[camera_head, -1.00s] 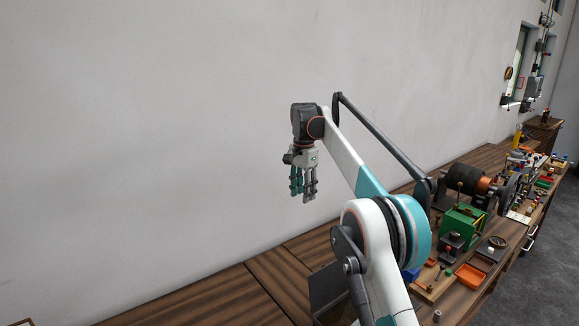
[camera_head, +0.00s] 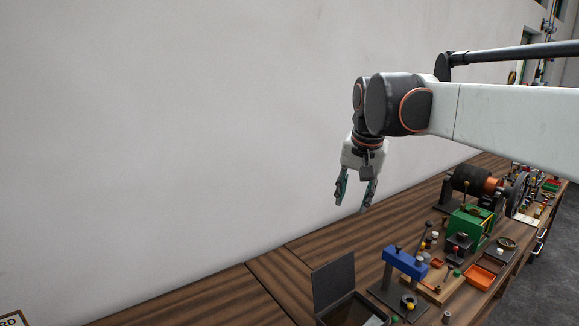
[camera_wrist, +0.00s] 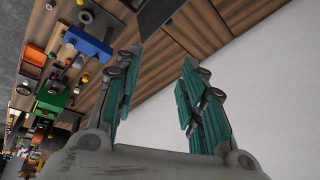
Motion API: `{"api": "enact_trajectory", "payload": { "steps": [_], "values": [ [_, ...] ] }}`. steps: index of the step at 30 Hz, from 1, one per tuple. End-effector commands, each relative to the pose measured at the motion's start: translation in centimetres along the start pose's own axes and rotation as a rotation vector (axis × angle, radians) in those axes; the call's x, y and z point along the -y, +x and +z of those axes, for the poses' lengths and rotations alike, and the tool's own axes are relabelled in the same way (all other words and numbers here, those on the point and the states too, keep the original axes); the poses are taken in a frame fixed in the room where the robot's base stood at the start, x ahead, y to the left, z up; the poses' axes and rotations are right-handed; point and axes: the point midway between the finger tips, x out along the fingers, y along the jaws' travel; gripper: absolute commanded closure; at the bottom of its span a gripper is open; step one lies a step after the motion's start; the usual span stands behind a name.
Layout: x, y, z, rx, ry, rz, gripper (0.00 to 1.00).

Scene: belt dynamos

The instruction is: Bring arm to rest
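My gripper (camera_head: 355,190) hangs from the end of my raised white arm in the head view, pointing down in front of the pale wall. Its teal-padded fingers are spread apart with nothing between them. In the wrist view my gripper (camera_wrist: 155,95) shows two sets of teal finger pads with a wide gap, and only table and wall beyond. It is above the wooden bench (camera_head: 225,302) and touches nothing.
On the bench at right stand a blue press-like fixture (camera_head: 405,262), a green box (camera_head: 468,222), a dynamo with a dark drum (camera_head: 468,180) and an orange tray (camera_head: 476,277). An open dark box (camera_head: 334,283) is at the front.

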Motion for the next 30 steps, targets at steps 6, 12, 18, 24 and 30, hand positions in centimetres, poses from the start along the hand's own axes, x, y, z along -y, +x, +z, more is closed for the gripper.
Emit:
{"api": "enact_trajectory", "payload": {
  "steps": [6, 12, 18, 24, 30],
  "values": [
    [-4.8, 0.3, 6.5, -0.066, -0.099, -0.023, 0.62],
    [-8.9, 1.7, 12.7, -0.130, -0.192, -0.037, 0.62],
    [-13.0, 4.4, 19.1, -0.196, -0.283, -0.042, 0.62],
    [-16.3, 7.8, 24.7, -0.256, -0.365, -0.041, 0.62],
    [-17.9, 9.8, 27.4, -0.288, -0.409, -0.037, 0.62]
  ]
}}
